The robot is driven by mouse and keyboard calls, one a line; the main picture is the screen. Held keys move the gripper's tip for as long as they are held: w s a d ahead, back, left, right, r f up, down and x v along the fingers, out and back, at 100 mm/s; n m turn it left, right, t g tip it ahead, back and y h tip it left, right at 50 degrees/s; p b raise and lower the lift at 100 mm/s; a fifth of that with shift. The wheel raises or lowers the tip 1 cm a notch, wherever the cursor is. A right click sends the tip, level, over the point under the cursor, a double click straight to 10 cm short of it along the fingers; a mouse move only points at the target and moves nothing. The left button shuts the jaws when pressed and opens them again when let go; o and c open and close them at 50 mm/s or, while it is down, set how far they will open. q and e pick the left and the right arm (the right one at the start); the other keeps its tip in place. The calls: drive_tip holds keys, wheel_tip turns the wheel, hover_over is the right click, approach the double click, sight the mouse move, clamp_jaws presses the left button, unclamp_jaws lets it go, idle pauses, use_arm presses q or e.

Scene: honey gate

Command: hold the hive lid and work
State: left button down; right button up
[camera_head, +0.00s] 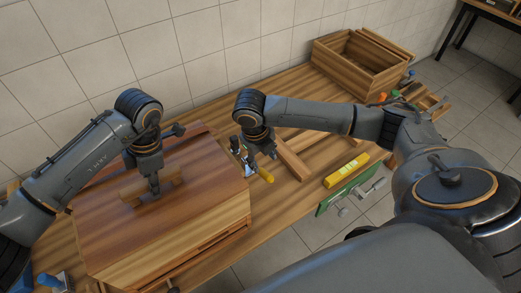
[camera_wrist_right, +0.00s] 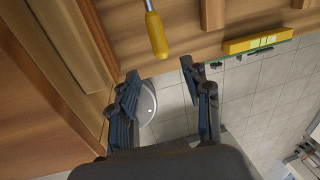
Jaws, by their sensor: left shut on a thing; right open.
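The wooden hive (camera_head: 215,243) stands at the left of the bench in the head view, with its broad brown lid (camera_head: 110,222) on top. I cannot tell whether there is a gap under the lid. My left gripper (camera_head: 154,188) points down at the lid and is shut on its wooden handle (camera_head: 173,188). My right gripper (camera_head: 262,152) is open and empty, to the right of the hive. A tool with a yellow handle (camera_head: 265,175) is close by it. In the right wrist view the yellow handle (camera_wrist_right: 156,35) lies just beyond the open fingers (camera_wrist_right: 158,80), apart from them.
Wooden bars (camera_head: 293,160) lie mid-bench. An open wooden crate (camera_head: 360,62) stands at the back right. Tiled floor shows beyond the front edge.

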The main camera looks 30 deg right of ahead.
sight(268, 175)
drive_tip(key=f, duration=0.4)
drive_tip(key=d+f, duration=0.1)
drive_tip(key=f, duration=0.2)
drive_tip(key=d+f, duration=0.1)
drive_tip(key=f, duration=0.3)
drive_tip(key=shift+f, duration=0.35)
drive_tip(key=shift+d, duration=0.1)
clamp_jaws()
